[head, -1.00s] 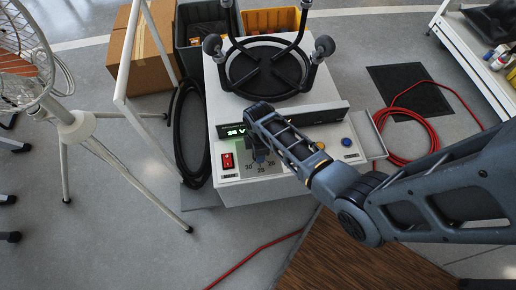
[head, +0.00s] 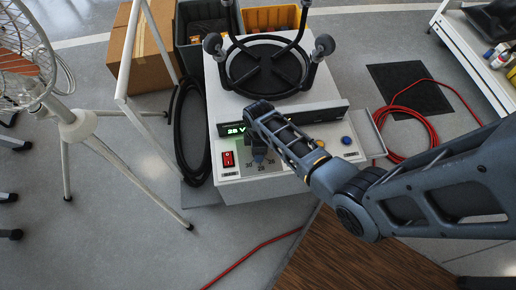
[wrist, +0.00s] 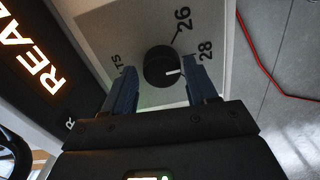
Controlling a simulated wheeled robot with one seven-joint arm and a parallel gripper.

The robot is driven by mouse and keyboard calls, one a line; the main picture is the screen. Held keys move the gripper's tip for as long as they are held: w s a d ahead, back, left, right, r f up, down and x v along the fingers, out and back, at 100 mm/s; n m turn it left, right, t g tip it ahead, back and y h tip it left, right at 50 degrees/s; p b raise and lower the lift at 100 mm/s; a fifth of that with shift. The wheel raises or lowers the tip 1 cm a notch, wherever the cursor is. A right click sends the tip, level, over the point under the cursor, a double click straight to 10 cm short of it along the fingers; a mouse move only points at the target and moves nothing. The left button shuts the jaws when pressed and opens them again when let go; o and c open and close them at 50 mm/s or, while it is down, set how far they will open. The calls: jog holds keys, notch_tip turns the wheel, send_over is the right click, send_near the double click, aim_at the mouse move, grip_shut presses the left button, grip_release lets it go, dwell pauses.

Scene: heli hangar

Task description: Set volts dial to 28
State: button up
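The volts dial (wrist: 160,67) is a round black knob with a white pointer line, on a light panel marked 26 and 28. In the wrist view the pointer faces right, toward the side of the 28 mark. My gripper (wrist: 161,80) is open, with one blue-grey finger on each side of the knob. A gap shows at the left finger; the right finger is very close to the knob, and contact is unclear. In the head view the dial is mostly hidden under my gripper (head: 262,150). The green display (head: 236,130) appears to read 28 V.
A red rocker switch (head: 228,159) sits left of the dial, and a blue button (head: 346,141) sits to the right. A round black stand (head: 268,66) tops the unit. A white tripod fan (head: 75,125) stands left. Red hose (head: 408,132) lies on the floor.

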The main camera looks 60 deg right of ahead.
jog(key=shift+o, duration=1)
jog(key=shift+s, duration=0.1)
notch_tip(320, 180, up, 8)
jog(key=shift+f+p, duration=0.1)
jog(key=shift+p, duration=0.7)
jog(key=shift+d, duration=0.1)
